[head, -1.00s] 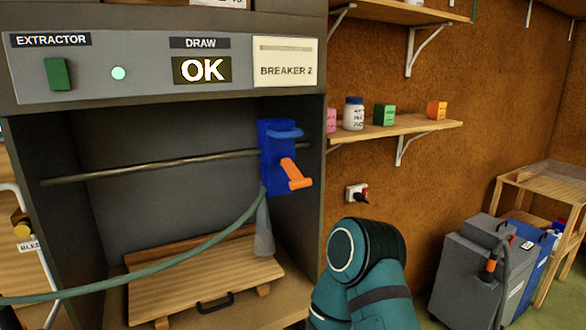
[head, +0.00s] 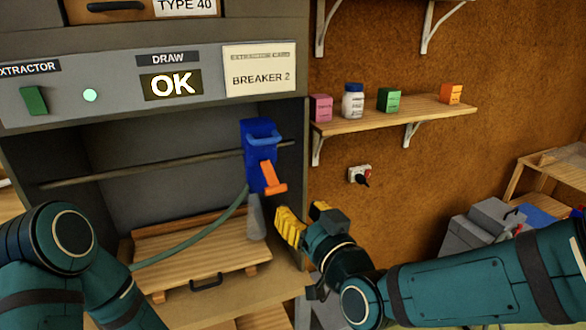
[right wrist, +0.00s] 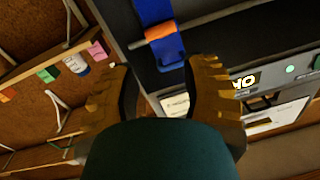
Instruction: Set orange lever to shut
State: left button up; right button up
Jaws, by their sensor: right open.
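The orange lever (head: 272,178) sticks out from the front of a blue block (head: 259,146), slanting down and to the right. The block hangs on a horizontal rail inside the grey cabinet, with a grey cone-shaped nozzle (head: 255,218) below it. My right gripper (head: 304,215) is open, with yellow ridged fingers, below and right of the lever and apart from it. In the right wrist view the lever (right wrist: 162,32) lies beyond the two open fingers (right wrist: 158,72), nothing between them. Only my left arm shows at lower left; its gripper is out of frame.
A green hose (head: 200,236) runs down left from the block. A slatted wooden board (head: 190,255) lies on the cabinet floor. The cabinet panel reads OK (head: 170,85) and BREAKER 2 (head: 259,70). A wall shelf (head: 400,118) with small boxes and a jar is at right.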

aim_at(270, 178)
jog(key=p+x, duration=0.7)
jog(key=x, duration=0.7)
jog(key=shift+s+a+p, duration=0.1)
jog(key=shift+a+p, duration=0.05)
jog(key=shift+p, duration=0.25)
grip_shut()
